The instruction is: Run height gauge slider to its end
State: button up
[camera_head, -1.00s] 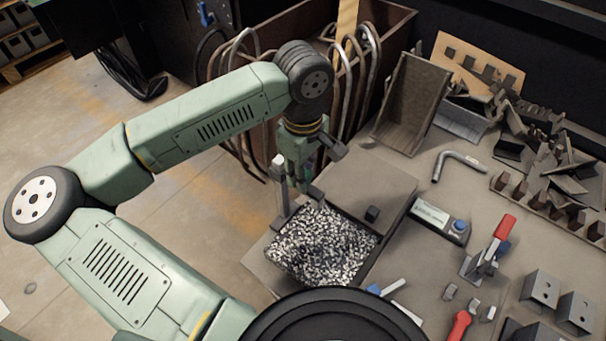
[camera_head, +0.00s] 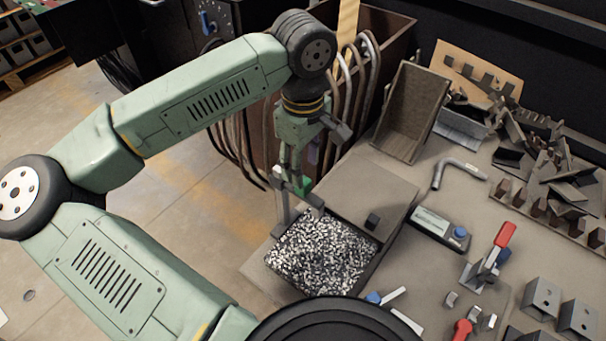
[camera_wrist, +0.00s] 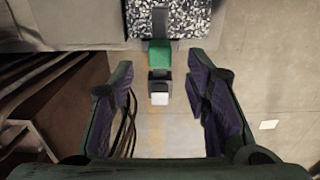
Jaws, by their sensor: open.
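The height gauge (camera_head: 283,208) is a thin grey upright post at the left corner of a tray of metal chips. In the wrist view, a green block (camera_wrist: 160,53) that looks like its slider and a dark piece with a white end (camera_wrist: 160,98) line up in the middle. My gripper (camera_head: 303,188) is at the post in the head view and partly covers it. In the wrist view my gripper (camera_wrist: 165,88) is open, one finger either side of the dark piece, with visible gaps. I cannot tell the slider's height on the post.
The chip tray (camera_head: 375,262) sits right of the post, with a flat plate (camera_head: 372,196) behind it. A brown crate with hoses (camera_head: 335,20) stands behind my gripper. A red-handled clamp (camera_head: 505,235) and metal brackets lie on the bench to the right. Open floor (camera_head: 165,215) lies left.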

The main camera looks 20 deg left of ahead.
notch_tip(320, 180, up, 7)
jog(key=shift+f, duration=0.2)
dwell(0.4)
